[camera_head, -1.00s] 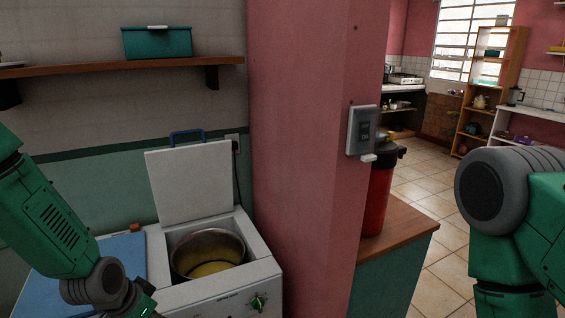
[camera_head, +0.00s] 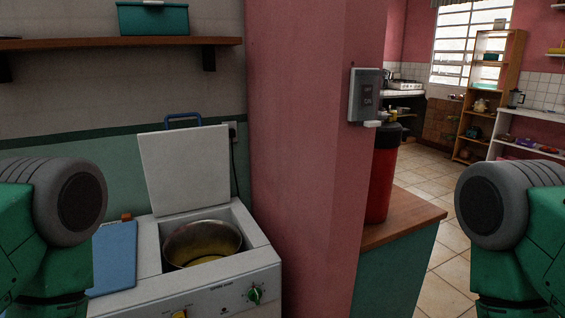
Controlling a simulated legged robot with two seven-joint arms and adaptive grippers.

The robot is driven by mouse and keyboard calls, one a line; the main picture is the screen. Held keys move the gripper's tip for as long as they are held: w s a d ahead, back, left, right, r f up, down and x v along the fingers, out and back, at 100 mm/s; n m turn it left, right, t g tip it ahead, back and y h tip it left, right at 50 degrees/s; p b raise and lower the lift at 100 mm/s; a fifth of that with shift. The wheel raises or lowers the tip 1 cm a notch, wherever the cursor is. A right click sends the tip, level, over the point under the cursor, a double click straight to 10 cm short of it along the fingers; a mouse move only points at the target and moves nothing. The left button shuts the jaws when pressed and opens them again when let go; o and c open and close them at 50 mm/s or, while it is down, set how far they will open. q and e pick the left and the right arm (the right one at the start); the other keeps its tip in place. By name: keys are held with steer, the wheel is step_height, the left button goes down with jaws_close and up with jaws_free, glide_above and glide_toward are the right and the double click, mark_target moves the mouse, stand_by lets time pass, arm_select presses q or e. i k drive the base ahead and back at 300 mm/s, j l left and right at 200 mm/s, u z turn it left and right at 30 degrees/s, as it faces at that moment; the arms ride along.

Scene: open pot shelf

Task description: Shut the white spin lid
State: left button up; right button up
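The white spin lid (camera_head: 185,170) stands open, nearly upright, hinged at the back of the spin side of a white washer (camera_head: 262,258). A blue handle (camera_head: 183,120) sits on its top edge. Below it the round metal spin tub (camera_head: 203,243) is uncovered, with a yellowish bottom. My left arm comes in at the left edge and my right arm at the right edge. Both show only green and grey links, and neither gripper is in view. Neither visible arm part touches the lid.
A blue panel (camera_head: 115,258) covers the washer's left side. A shelf (camera_head: 120,43) with a teal box (camera_head: 153,19) hangs above. A pink pillar (camera_head: 305,160) stands close to the washer's right. Beyond it, a red container (camera_head: 381,180) stands on a wooden counter (camera_head: 405,222).

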mark_target(185, 168)
steer(key=i+l, duration=0.4)
steer(key=i, duration=0.15)
steer(key=i+l+z, duration=0.1)
steer(key=i+l, duration=0.35)
steer(key=i, duration=0.1)
